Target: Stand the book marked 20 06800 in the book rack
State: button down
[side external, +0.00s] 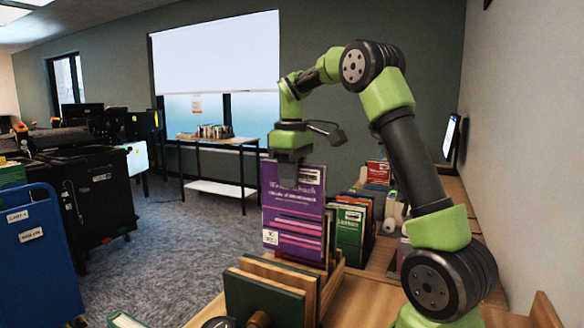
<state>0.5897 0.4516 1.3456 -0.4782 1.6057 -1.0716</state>
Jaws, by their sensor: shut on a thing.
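A purple book (291,222) with pale lettering stands upright under my gripper (287,178). My gripper points down and is shut on the top edge of this book. A small white label (270,238) sits at the book's lower left corner; its print is too small to read. The wooden book rack (335,277) is below and behind the book, with other books standing in it. I cannot tell whether the book's lower edge touches the rack.
Dark-covered books (262,300) stand in a wooden holder at the front. Green and red books (352,225) stand close behind on the right. A wall (520,150) bounds the right side. A blue cart (38,255) and a black bin (100,200) stand at the left.

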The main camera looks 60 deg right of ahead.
notch_tip(320, 180, down, 12)
jog(key=shift+r, duration=0.25)
dwell(0.4)
jog(key=shift+f, duration=0.35)
dwell(0.5)
jog(key=c, duration=0.9)
grip_release()
jog(key=shift+c, duration=0.2)
jog(key=shift+r, duration=3)
